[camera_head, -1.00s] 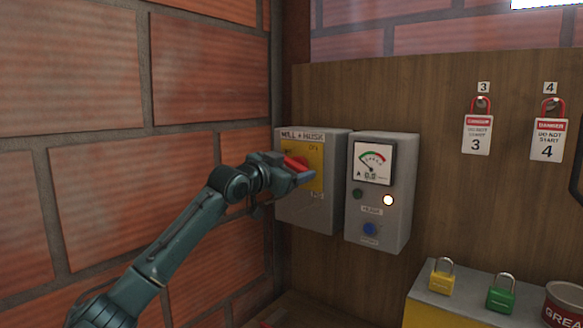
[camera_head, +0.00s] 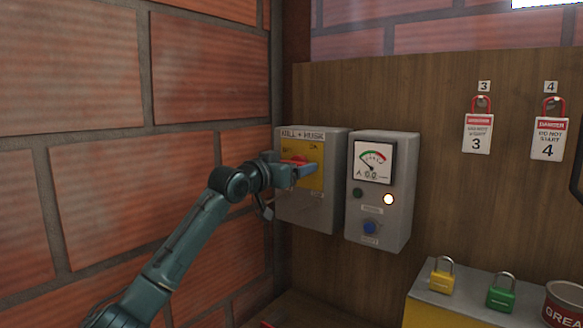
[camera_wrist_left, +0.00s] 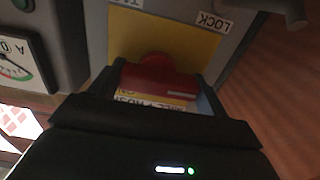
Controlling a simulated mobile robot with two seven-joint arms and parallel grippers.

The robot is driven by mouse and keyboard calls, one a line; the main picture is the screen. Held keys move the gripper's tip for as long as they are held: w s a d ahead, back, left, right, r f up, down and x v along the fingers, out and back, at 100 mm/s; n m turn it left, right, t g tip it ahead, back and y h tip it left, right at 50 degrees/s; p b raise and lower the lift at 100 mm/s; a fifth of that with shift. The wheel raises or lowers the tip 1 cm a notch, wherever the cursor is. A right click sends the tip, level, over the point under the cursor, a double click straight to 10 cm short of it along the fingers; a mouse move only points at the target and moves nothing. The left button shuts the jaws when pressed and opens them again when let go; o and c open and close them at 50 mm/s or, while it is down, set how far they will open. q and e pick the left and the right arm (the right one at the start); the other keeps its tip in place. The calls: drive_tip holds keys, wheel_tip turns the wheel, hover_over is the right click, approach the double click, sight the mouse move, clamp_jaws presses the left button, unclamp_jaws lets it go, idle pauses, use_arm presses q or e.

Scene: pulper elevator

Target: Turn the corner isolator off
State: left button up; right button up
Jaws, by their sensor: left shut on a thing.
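The corner isolator is a grey box (camera_head: 298,212) labelled "MILL + HUSK", with a yellow plate (camera_head: 316,178) and a red handle. It hangs on the wooden board by the brick corner. My left gripper (camera_head: 303,168) is at the plate, shut on the red handle. In the left wrist view the red handle (camera_wrist_left: 158,80) sits between the two fingers (camera_wrist_left: 158,88), in front of the yellow plate (camera_wrist_left: 190,47). A "LOCK" label (camera_wrist_left: 215,22) shows beside it. The gripper partly hides the handle in the head view. My right gripper is not in view.
A grey meter box (camera_head: 378,210) with a lit lamp and a blue button is just right of the isolator. Tags 3 (camera_head: 478,134) and 4 (camera_head: 549,138) hang farther right. A yellow padlock (camera_head: 441,278) and a green padlock (camera_head: 501,294) stand on a box below.

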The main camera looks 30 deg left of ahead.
use_arm(q)
drive_tip(key=o, duration=1)
drive_tip(key=shift+s, duration=0.25)
drive_tip(key=s+b, duration=0.1)
drive_tip(key=s, duration=0.3)
drive_tip(key=s+b, duration=0.2)
drive_tip(key=s, duration=0.2)
drive_tip(key=s+a+b, duration=0.1)
drive_tip(key=s+b, duration=0.1)
drive_tip(key=s, duration=0.2)
drive_tip(key=shift+s, duration=0.3)
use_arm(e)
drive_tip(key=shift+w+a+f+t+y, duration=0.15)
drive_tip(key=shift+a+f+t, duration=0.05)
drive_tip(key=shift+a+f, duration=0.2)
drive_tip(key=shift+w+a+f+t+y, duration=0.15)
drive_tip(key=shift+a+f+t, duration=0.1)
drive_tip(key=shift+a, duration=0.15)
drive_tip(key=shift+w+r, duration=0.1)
